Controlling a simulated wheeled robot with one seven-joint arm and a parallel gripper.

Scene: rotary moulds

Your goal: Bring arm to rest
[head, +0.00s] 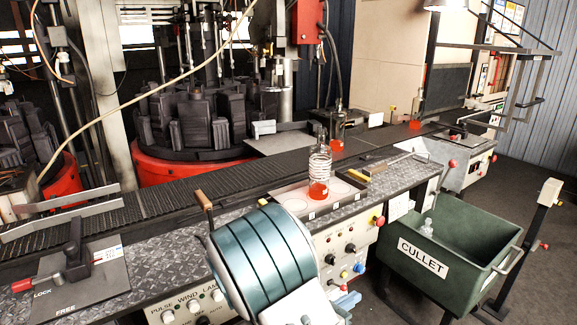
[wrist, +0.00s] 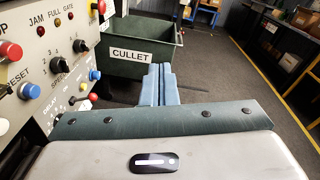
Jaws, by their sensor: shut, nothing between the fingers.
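My arm (head: 262,258), with a teal banded cover, stands in front of the bench's control panel. My gripper (wrist: 158,85) has two pale blue fingers, pressed together with nothing between them. It points toward the green bin marked CULLET (wrist: 143,55). In the head view the gripper (head: 346,301) is low beside the panel, partly hidden by my arm, and apart from the bin (head: 391,270).
The control panel (wrist: 50,50) with knobs and buttons is close on the left in the wrist view. A bottle with an orange base (head: 319,172) stands upright on the bench. A conveyor (head: 185,191) runs behind. Open floor (wrist: 235,75) lies right of the bin.

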